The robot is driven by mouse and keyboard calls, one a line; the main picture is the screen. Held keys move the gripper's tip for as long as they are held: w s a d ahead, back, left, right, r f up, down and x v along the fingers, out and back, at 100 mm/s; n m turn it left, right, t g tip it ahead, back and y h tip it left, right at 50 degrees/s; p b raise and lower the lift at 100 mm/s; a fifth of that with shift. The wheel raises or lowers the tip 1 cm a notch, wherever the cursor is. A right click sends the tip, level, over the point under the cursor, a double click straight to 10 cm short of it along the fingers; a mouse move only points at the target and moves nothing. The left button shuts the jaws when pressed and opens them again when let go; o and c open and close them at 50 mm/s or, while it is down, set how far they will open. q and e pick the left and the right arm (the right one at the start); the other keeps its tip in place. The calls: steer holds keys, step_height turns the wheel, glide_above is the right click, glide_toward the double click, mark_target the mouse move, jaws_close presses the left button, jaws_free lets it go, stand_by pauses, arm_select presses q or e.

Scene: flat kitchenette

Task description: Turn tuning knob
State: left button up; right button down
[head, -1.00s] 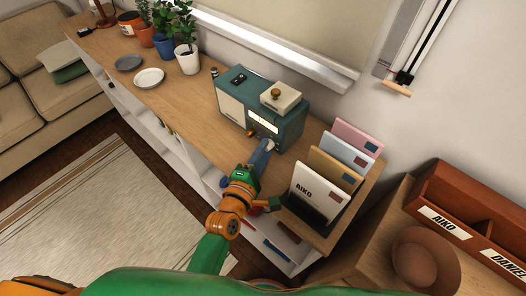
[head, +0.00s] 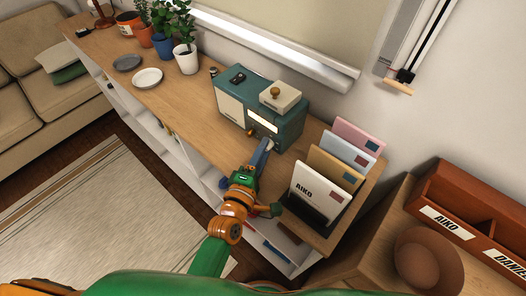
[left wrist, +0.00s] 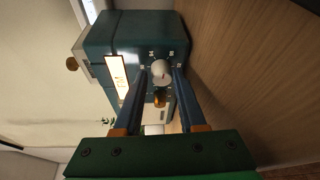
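The teal radio (head: 258,104) stands on the wooden shelf top with its lit dial (head: 263,122) towards me. In the left wrist view a round cream knob (left wrist: 161,70) with small marks around it sits on the radio's front. A brass knob (left wrist: 160,99) is on the same face. I cannot tell from labels which is the tuning knob. My left gripper (head: 266,147) is at the radio's front right. In the left wrist view its two blue fingers (left wrist: 161,74) are apart, one each side of the cream knob, with small gaps showing. My right gripper is out of view.
A cream box (head: 282,96) sits on the radio. A letter rack with several envelopes (head: 325,180) stands close to the right of my left gripper. Plates (head: 148,78) and potted plants (head: 186,60) are to the left. The shelf top between plates and radio is mostly clear.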

arm_select(q)
steer(key=shift+o, duration=1.2)
steer(key=shift+w+f, duration=0.1)
